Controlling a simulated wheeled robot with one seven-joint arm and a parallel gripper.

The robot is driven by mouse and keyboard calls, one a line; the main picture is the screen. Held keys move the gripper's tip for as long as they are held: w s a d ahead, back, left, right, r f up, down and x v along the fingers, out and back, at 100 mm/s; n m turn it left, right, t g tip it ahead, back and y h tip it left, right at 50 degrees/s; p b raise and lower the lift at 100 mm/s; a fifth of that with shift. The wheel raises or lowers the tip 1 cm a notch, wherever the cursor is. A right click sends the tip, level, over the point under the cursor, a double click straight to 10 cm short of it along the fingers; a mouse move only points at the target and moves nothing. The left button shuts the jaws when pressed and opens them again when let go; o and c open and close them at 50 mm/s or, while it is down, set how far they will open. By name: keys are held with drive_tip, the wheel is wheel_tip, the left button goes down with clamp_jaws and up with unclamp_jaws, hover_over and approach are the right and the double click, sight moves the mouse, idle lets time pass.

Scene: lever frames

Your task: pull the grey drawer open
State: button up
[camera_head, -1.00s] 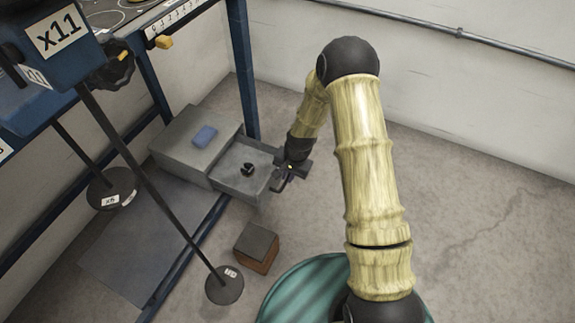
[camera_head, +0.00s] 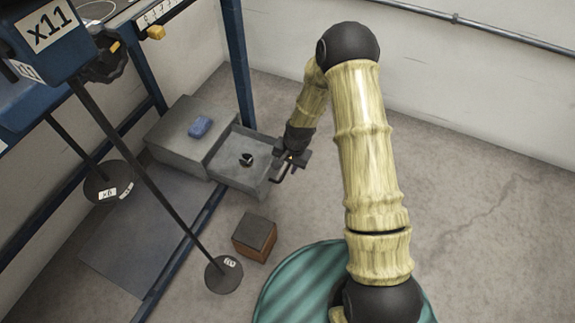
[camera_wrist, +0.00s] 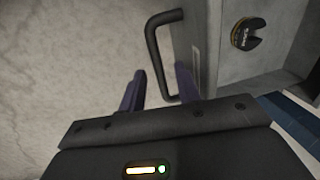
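The grey drawer (camera_head: 233,176) is pulled well out of its grey box (camera_head: 178,142), and its inside shows. A black object (camera_head: 246,159) with a yellow band lies in it, also seen in the wrist view (camera_wrist: 247,33). The drawer's black U-shaped handle (camera_wrist: 155,55) sticks out from its front; in the head view it shows small (camera_head: 284,177). My gripper (camera_wrist: 158,88) is at the handle, fingers apart. The handle's bar appears between the fingers in the wrist view, with gaps on both sides. I cannot tell how deep it sits.
A brown block with a dark top (camera_head: 254,237) stands on the floor near the drawer. Blue frame legs (camera_head: 240,70) and hanging rods with round weights (camera_head: 223,274) stand at the left. The floor right of my arm is clear.

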wheel_tip(320, 180, up, 17)
drive_tip(key=s+d+p, duration=0.1)
drive_tip(key=d+p, duration=0.1)
drive_tip(key=p, duration=0.5)
drive_tip(key=shift+s+d, duration=0.3)
drive_tip(key=shift+d, duration=0.1)
drive_tip(key=shift+p, duration=0.3)
drive_tip(key=s+d+r+n+t+h+p, duration=0.1)
drive_tip(key=s+d+r+n+p, duration=0.2)
drive_tip(key=s+r, duration=0.6)
drive_tip(key=s+d+r+n+t+h+p, duration=0.1)
drive_tip(key=s+d+r+n, duration=0.2)
drive_tip(key=s+d+r, duration=0.55)
drive_tip(key=w+a+r+p, duration=0.1)
drive_tip(key=a+r+p, duration=0.1)
drive_tip(key=r+p, duration=1.6)
drive_tip(key=a+r+p, duration=0.1)
drive_tip(key=r+p, duration=1.8)
drive_tip(key=r, duration=0.2)
drive_tip(key=shift+w+a+r, duration=0.25)
drive_tip(key=shift+w+a, duration=0.1)
drive_tip(key=shift+w, duration=0.05)
